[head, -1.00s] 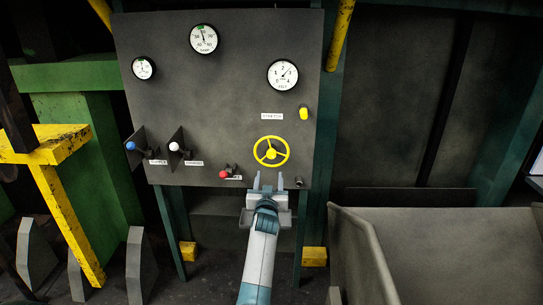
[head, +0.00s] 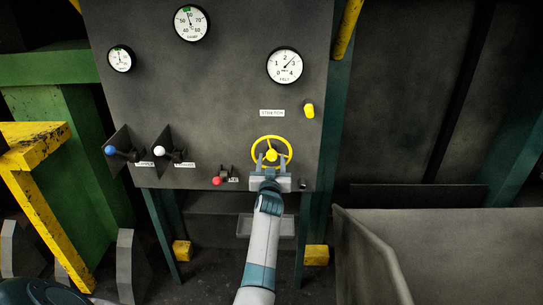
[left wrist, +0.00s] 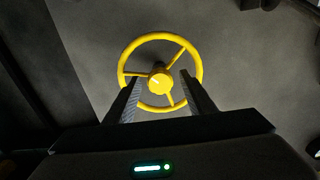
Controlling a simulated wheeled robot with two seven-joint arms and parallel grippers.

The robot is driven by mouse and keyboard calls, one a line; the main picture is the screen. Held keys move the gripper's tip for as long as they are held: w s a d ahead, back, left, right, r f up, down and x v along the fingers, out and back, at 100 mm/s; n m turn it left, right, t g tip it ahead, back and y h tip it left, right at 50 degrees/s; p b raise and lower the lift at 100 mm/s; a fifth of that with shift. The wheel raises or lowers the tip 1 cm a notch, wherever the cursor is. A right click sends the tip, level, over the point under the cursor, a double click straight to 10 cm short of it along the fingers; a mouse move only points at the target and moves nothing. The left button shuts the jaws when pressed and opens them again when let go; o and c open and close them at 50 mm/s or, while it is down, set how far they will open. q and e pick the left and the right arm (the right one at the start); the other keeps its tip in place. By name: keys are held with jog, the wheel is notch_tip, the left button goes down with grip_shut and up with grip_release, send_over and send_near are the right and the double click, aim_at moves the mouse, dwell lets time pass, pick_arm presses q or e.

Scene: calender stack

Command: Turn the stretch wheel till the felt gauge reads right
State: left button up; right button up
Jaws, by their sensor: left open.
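The yellow stretch wheel (head: 271,141) has three spokes and a hub and sits on the dark panel under the white "STRETCH" label (head: 272,113). It also shows in the left wrist view (left wrist: 160,37). The felt gauge (head: 286,66) is a round white dial above the label; its needle points up and right, between 2 and 3. My left gripper (head: 271,160) is open at the lower part of the wheel. In the left wrist view its fingers (left wrist: 160,92) stand on either side of the hub; I cannot tell whether they touch the wheel. My right gripper is not in view.
Left of the wheel are a red-knobbed lever (head: 216,181), a white-knobbed lever (head: 159,151) and a blue-knobbed lever (head: 109,150). A yellow knob (head: 309,110) sits above right. A grey bin (head: 440,240) stands at the lower right, and a yellow post (head: 45,215) at left.

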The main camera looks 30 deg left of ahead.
pick_arm(q)
jog(key=shift+w+a+r, duration=0.1)
jog(key=shift+w, duration=0.05)
jog(key=shift+r, duration=0.1)
jog(key=shift+c, duration=0.4)
grip_shut()
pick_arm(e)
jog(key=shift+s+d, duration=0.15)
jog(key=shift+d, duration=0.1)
pick_arm(q)
jog(key=shift+a+n, duration=0.15)
jog(key=shift+n, duration=0.15)
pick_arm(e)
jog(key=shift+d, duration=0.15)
